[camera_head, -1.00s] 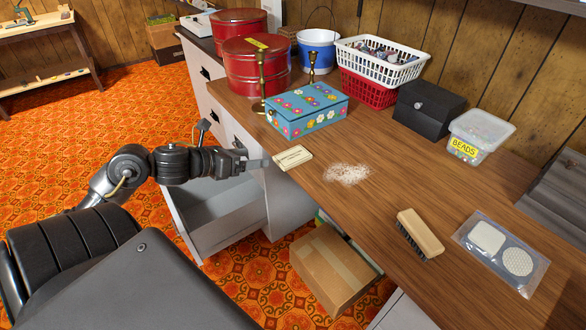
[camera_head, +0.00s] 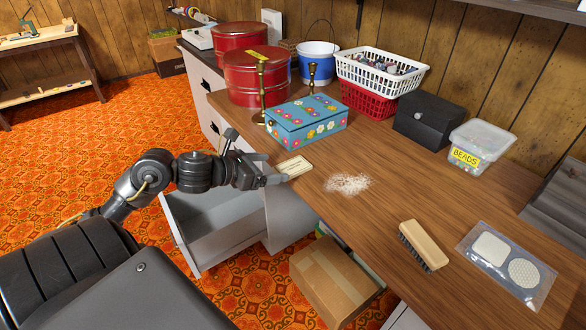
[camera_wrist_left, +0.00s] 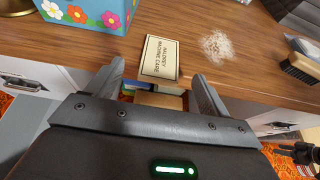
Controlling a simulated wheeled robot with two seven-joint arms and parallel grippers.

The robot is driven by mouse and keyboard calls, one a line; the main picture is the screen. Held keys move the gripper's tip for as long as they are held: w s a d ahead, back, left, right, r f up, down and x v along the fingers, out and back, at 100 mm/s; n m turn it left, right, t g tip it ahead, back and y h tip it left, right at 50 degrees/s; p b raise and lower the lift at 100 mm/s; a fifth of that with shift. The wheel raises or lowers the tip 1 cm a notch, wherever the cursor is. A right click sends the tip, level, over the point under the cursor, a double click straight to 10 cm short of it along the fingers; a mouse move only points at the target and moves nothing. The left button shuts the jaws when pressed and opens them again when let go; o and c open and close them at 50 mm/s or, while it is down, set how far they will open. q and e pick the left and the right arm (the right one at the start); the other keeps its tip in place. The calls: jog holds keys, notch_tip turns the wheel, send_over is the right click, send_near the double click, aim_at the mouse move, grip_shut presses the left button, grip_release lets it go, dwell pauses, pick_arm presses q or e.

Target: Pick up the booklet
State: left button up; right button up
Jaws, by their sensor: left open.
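The cream booklet (camera_head: 293,167) lies flat at the front edge of the wooden counter, and its near end seems to reach the edge. In the left wrist view the booklet (camera_wrist_left: 160,58) shows its printed cover, which reads as a machine care title. My left gripper (camera_head: 276,178) is at the counter edge, right by the booklet's near end. In the left wrist view its two fingers (camera_wrist_left: 152,82) are spread apart, with the booklet ahead between them. The gripper is open and empty.
A flowered blue box (camera_head: 306,121) and brass candlesticks (camera_head: 262,92) stand behind the booklet. A white powdery patch (camera_head: 348,184) lies to its right, then a brush (camera_head: 423,244). An open drawer (camera_head: 215,225) hangs below my left arm. A cardboard box (camera_head: 335,280) is on the floor.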

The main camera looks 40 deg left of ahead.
aim_at(292, 166)
pick_arm(q)
jog(key=x, duration=0.5)
jog(key=shift+d+f, duration=0.1)
jog(key=shift+f, duration=0.05)
jog(key=c, duration=1.1)
pick_arm(e)
jog(key=shift+f, duration=0.25)
pick_arm(q)
jog(key=shift+o, duration=0.2)
jog(key=r, duration=0.2)
jog(key=r+p, duration=0.1)
jog(key=r, duration=0.1)
jog(key=shift+s+a+r, duration=0.1)
jog(key=shift+a, duration=0.3)
jog(key=s+a+r, duration=0.7)
jog(key=a+r, duration=0.2)
jog(key=a, duration=0.2)
pick_arm(e)
jog(key=shift+s+f, duration=0.25)
jog(key=shift+f, duration=0.1)
